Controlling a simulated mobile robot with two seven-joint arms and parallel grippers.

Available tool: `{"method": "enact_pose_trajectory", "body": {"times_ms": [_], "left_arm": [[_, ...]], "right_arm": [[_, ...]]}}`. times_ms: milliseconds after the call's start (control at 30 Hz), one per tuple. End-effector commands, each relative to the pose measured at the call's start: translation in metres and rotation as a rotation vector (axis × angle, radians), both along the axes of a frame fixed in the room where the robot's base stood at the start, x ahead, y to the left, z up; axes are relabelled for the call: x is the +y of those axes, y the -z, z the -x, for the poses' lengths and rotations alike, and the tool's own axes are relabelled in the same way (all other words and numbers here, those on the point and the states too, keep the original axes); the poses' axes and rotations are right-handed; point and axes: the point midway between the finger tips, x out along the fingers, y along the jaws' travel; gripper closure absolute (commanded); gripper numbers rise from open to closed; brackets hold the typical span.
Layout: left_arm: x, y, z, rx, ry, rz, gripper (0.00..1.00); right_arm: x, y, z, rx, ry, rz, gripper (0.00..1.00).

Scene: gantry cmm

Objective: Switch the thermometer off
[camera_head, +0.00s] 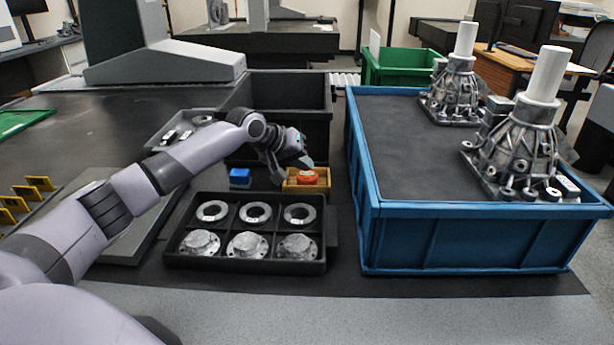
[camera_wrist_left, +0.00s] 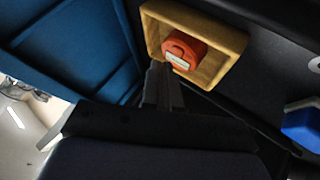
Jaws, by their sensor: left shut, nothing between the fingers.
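A red-orange rounded device (camera_head: 307,176) sits in a small wooden tray (camera_head: 292,187) behind the black parts tray; I take it to be the thermometer. In the left wrist view the device (camera_wrist_left: 184,50) shows a pale label or display on its side, inside the wooden tray (camera_wrist_left: 228,62). I cannot make out a switch or its state. My left gripper (camera_head: 279,178) is shut and empty at the left of the wooden tray. In the wrist view its fingertips (camera_wrist_left: 158,68) are close to the tray's edge and the device; contact cannot be told. My right gripper is not in view.
A blue block (camera_head: 240,177) stands left of the wooden tray. In front is a black divided tray (camera_head: 247,265) with metal rings and flanges. A large blue crate (camera_head: 470,240) with castings stands close on the right. A black bin (camera_head: 290,92) stands behind.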

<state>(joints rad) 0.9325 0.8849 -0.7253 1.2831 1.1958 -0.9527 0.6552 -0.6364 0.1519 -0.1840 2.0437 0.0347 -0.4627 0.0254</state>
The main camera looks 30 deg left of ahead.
Motion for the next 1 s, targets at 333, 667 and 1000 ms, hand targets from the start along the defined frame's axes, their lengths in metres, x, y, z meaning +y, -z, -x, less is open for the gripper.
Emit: {"method": "enact_pose_trajectory", "body": {"times_ms": [333, 667, 1000], "left_arm": [[0.0001, 0.0001, 0.0000, 0.000, 0.000, 0.000, 1.00], [-0.0003, 0.0085, 0.0000, 0.001, -0.001, 0.002, 1.00], [0.0000, 0.0093, 0.0000, 0.000, 0.000, 0.000, 1.00]], "right_arm": [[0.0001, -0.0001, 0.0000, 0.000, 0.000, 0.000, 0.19], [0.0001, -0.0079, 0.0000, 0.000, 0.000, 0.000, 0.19], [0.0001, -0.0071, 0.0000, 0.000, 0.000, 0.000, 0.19]]}}
